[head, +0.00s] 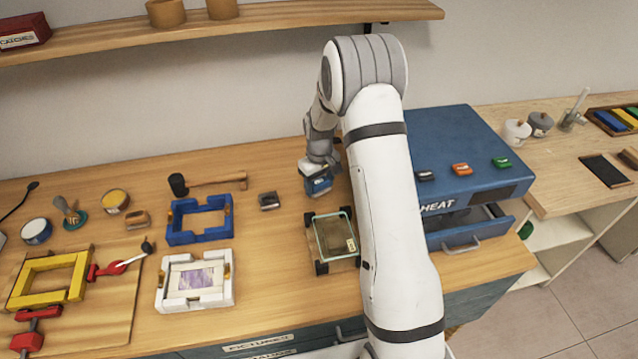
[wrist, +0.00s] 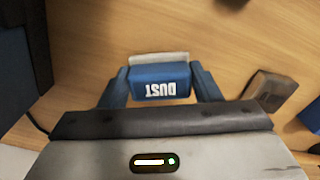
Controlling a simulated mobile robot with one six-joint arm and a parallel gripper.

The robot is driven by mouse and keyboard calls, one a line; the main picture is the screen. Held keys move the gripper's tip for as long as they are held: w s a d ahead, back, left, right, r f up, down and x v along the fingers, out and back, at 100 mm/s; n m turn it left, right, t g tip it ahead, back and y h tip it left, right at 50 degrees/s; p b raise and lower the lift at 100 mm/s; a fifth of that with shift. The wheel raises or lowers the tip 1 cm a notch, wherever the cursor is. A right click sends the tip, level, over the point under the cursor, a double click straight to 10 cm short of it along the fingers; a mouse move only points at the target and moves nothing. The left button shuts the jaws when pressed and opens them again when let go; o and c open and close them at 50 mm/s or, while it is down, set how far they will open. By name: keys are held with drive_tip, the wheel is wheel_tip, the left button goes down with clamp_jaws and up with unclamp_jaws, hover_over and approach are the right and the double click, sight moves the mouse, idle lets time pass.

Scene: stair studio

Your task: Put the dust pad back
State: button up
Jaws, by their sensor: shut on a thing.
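The dust pad (wrist: 160,82) is a blue block with white "DUST" lettering and a pale edge. In the wrist view it sits between the two blue fingers of my gripper (wrist: 160,90), which is shut on it. In the head view my gripper (head: 318,172) holds the blue pad (head: 318,186) over the wooden bench, behind the glass-topped frame and left of the blue heat press. I cannot tell whether the pad touches the bench.
A glass pane (head: 334,235) on black corner blocks stands in front of my gripper. A small dark block (head: 269,201) lies to its left, near a hammer (head: 210,182) and a blue frame (head: 200,221). The blue heat press (head: 460,150) stands right, its drawer (head: 470,232) partly open.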

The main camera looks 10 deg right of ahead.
sight(320, 182)
drive_tip(key=shift+f, duration=0.4)
drive_tip(key=shift+f, duration=0.25)
drive_tip(key=o, duration=0.9)
drive_tip(key=shift+r, duration=0.1)
drive_tip(key=shift+o, duration=0.2)
wheel_tip(320, 182, up, 12)
drive_tip(key=r+b, duration=0.1)
drive_tip(key=b, duration=0.1)
drive_tip(key=s+r+m+t, duration=0.2)
drive_tip(key=s+r, duration=0.9)
drive_tip(key=s, duration=0.4)
drive_tip(key=s+r+m+t, duration=0.1)
drive_tip(key=s+m, duration=0.1)
drive_tip(key=s, duration=1.5)
drive_tip(key=shift+r+m, duration=0.15)
drive_tip(key=shift+m, duration=0.15)
